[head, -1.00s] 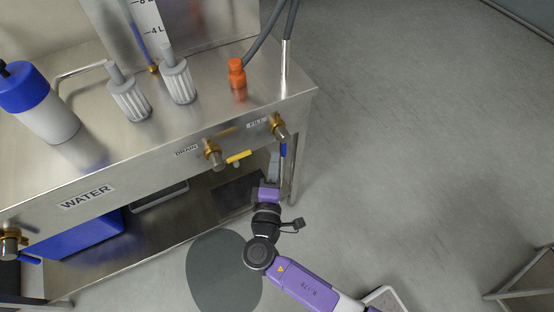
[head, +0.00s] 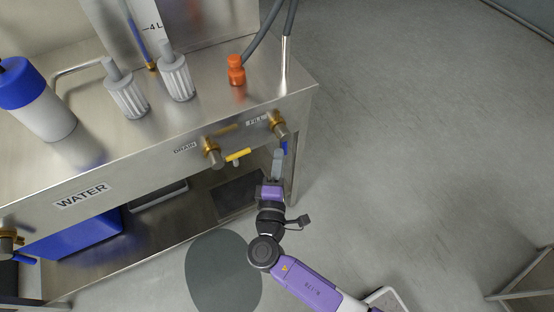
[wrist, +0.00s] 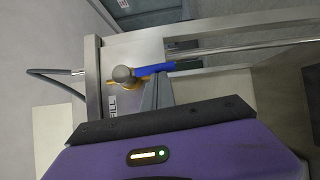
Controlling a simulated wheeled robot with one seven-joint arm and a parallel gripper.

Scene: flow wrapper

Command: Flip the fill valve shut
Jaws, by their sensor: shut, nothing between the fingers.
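The drain valve (head: 211,152) with a yellow lever (head: 238,155) is left of my gripper. An orange bottle (head: 236,70) and ribbed grey caps (head: 175,77) stand on the steel top. A cabinet leg stands close behind. Open floor (head: 420,170) lies to the right.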

